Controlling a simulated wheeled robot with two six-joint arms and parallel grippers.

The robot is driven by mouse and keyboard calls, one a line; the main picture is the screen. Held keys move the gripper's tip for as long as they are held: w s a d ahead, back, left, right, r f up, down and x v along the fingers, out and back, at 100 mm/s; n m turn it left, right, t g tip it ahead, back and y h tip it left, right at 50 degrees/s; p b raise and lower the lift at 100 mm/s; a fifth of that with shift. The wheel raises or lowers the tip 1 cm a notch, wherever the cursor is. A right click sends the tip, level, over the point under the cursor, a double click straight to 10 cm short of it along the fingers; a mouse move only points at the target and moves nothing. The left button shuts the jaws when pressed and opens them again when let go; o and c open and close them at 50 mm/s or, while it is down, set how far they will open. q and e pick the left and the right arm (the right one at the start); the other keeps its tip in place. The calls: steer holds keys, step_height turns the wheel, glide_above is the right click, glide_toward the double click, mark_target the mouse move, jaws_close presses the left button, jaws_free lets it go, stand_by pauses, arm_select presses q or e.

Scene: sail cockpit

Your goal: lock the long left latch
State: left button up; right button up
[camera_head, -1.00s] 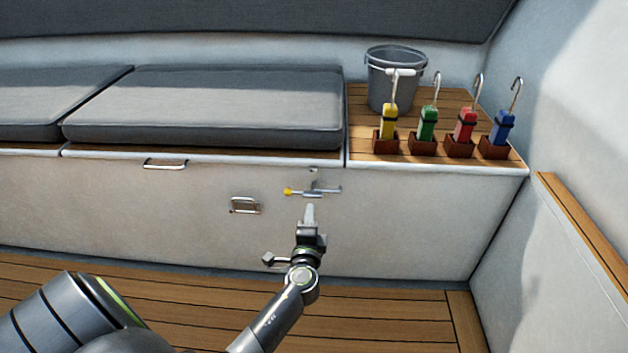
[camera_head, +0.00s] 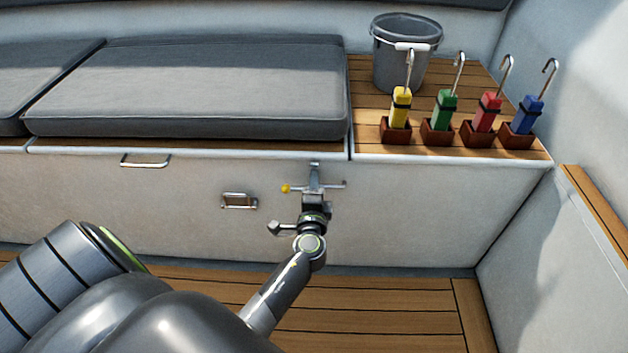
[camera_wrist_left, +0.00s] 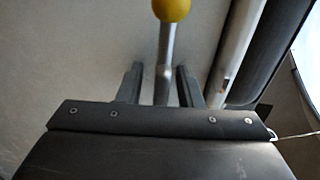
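The latch shows in the head view as a thin metal bar with a yellow knob (camera_head: 286,188) at its left end, on the white bench front below the seat edge. A small bracket (camera_head: 315,167) sits above it. My left gripper (camera_head: 316,182) is at the bar, right of the knob, and hides its middle. In the left wrist view, the latch rod (camera_wrist_left: 165,58) runs between the two spread fingers (camera_wrist_left: 161,82), with the yellow knob (camera_wrist_left: 171,8) beyond the tips. Gaps show on both sides of the rod. My right gripper is not in view.
A metal pull handle (camera_head: 239,201) is left of the latch, another (camera_head: 146,161) near the seat edge. Above are a grey cushion (camera_head: 195,85), a grey bucket (camera_head: 405,58) and several coloured handles with hooks in brown holders. The wooden floor (camera_head: 380,311) below is clear.

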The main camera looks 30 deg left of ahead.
arm_select(q)
jaws_close()
stand_by(0.4)
